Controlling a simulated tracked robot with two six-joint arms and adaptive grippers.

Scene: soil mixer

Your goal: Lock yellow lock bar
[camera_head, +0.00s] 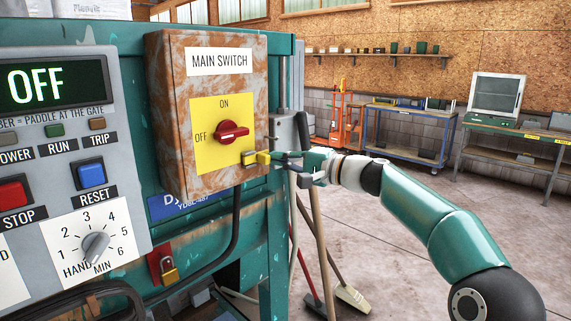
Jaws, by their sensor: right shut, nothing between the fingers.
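The yellow lock bar (250,158) is a small block at the lower right corner of the yellow switch plate (210,158). It sits below and right of the red rotary switch (231,132), whose handle lies roughly level, towards OFF. The switch is on the rusty MAIN SWITCH box (168,110). My right gripper (275,158) comes from the right, with its shut, empty fingers at the box's front right edge, close to the bar. I cannot tell whether they touch it. My left gripper is not in view.
A brass padlock (169,272) hangs on a red holder below the box. The control panel (130,240) with an OFF display is at the left. A broom (352,298) leans behind the cabinet. A blue cart (405,151) and workbench stand farther back, with open floor before them.

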